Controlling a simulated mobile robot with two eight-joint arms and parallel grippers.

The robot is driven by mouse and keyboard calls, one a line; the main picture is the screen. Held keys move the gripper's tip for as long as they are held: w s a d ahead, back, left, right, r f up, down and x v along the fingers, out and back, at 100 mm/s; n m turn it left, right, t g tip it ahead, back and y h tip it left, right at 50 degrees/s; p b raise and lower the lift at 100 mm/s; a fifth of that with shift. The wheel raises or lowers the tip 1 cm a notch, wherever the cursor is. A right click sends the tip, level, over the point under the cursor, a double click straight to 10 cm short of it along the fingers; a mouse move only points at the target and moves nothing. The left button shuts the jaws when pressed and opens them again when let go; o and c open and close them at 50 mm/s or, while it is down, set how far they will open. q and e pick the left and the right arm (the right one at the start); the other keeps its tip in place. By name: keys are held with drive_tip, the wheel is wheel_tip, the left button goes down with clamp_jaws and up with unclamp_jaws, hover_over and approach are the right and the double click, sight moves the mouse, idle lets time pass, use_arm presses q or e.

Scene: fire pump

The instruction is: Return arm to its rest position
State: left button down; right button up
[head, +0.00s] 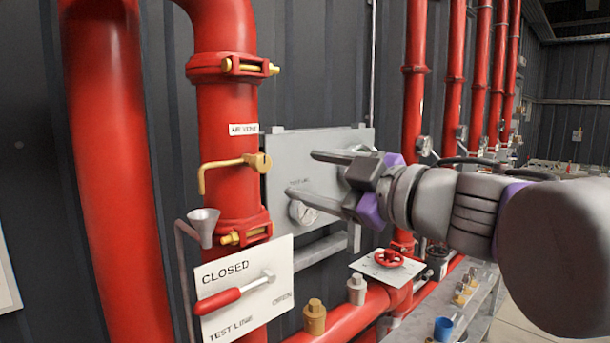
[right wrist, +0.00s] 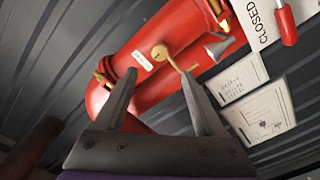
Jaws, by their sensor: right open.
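My right arm comes in from the right in the head view, and its gripper (head: 300,174) is open and empty. Its two fingers point left, in front of the grey panel (head: 320,145) and to the right of the red vertical pipe. In the right wrist view the two fingers of the right gripper (right wrist: 158,85) are spread apart, with the brass air vent valve (right wrist: 160,52) on the red pipe seen beyond and between them. No contact with the pipe or valve shows. My left gripper is not in view.
The red pipe (head: 228,120) carries the brass air vent valve (head: 235,165). Below are a funnel (head: 203,225) and a CLOSED/OPEN test line plate (head: 240,270) with a red-handled lever (head: 225,298).

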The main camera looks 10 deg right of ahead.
drive_tip(key=w+d+f+m+t+h, duration=0.3)
drive_tip(key=w+d+f+m+h, duration=0.1)
drive_tip(key=d+f+m+h, duration=0.75)
drive_tip(key=s+d+f+m+g+h, duration=0.1)
drive_tip(key=d+f+g, duration=0.1)
drive_tip(key=f, duration=0.5)
drive_tip(key=s+d+f+m+g+h, duration=0.1)
drive_tip(key=s+f, duration=0.1)
drive_tip(key=f, duration=0.5)
drive_tip(key=s+a+f+g+y, duration=0.1)
drive_tip(key=s+f+g, duration=0.2)
drive_tip(key=s+f, duration=0.3)
drive_tip(key=s+a+f+m+g+y, duration=0.1)
drive_tip(key=s+f+g, duration=0.2)
drive_tip(key=s+f, duration=0.4)
drive_tip(key=s+a+f+m+g+y, duration=0.1)
drive_tip(key=s+f, duration=0.6)
drive_tip(key=f, duration=1.3)
drive_tip(key=shift+a+g, duration=0.55)
drive_tip(key=shift+g, duration=0.55)
drive_tip(key=shift+m, duration=0.25)
